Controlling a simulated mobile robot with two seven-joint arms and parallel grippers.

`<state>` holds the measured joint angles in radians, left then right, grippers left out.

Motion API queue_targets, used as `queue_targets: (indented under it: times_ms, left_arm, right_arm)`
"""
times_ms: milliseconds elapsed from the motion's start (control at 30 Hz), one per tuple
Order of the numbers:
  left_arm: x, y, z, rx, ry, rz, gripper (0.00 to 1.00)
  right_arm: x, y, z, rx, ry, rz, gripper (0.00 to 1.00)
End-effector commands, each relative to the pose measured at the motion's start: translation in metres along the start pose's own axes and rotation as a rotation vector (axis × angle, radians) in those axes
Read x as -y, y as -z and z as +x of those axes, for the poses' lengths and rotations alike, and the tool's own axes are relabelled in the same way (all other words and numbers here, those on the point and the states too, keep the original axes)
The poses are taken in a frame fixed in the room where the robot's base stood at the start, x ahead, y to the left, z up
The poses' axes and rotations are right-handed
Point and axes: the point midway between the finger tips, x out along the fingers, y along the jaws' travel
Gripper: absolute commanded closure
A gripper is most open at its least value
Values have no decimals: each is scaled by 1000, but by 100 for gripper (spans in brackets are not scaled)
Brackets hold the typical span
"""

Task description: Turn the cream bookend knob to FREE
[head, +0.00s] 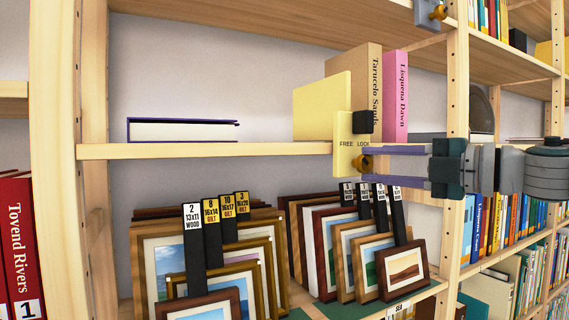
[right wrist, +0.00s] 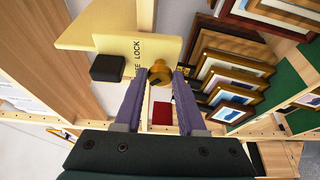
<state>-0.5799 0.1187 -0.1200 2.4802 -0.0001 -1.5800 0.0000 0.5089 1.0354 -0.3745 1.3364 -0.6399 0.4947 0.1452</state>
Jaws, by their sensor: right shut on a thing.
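The cream bookend (head: 343,130) stands on the upper shelf at the right end of its open stretch, against several books. Its front plate, marked FREE on the left and LOCK on the right, hangs over the shelf edge. A brass knob (head: 363,163) sits low on the plate; it also shows in the right wrist view (right wrist: 159,74). My right gripper (head: 367,164) comes in from the right, its purple fingers shut on the knob, one above and one below. Which word the knob points to cannot be told. My left gripper is not in view.
A black block (head: 363,122) sits on the bookend just above my fingers. A tan book (head: 355,70) and a pink book (head: 395,95) stand behind. Framed prints with tall label tags (head: 365,205) fill the shelf below. A book lies flat (head: 183,130) at left; the shelf between is clear.

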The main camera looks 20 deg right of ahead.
Motion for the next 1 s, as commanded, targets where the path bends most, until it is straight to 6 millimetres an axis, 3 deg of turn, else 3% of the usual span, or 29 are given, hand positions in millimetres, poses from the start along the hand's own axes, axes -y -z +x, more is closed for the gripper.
queue_targets:
  times_ms: [67,100,333,667,1000]
  left_arm:
    - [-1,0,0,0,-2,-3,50]
    - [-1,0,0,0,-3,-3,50]
    - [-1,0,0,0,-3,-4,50]
    - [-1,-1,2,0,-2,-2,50]
    - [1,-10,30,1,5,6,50]
  right_arm:
    - [0,0,0,0,0,-2,100]
    - [0,0,0,0,0,-2,60]
    - [0,0,0,0,0,0,34]
    - [2,0,-3,1,1,0,32]
    - [8,-1,-43,3,6,0,32]
